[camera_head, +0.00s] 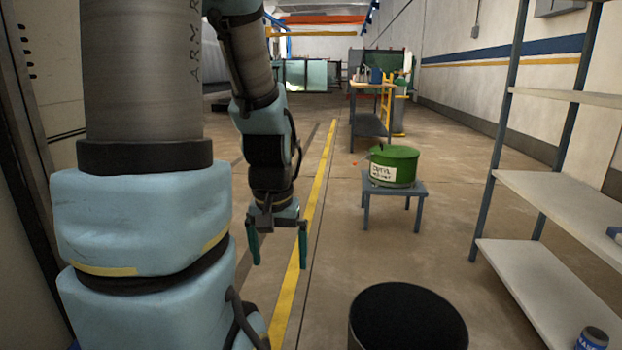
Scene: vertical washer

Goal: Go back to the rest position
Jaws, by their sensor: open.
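My gripper (278,247) hangs from my arm left of the middle of the view. Its two green fingers point down and stand apart, with nothing between them. It is in the air, over or near the yellow floor line (305,230) in the picture. My arm bends down from the upper left, and its large links cover much of the left side.
A green drum (402,165) with a white label sits on a small grey-blue stool (412,190). A black round bin (407,320) stands at the bottom, right of my gripper. Shelving (570,205) fills the right side. Bare floor lies between the stool and my gripper.

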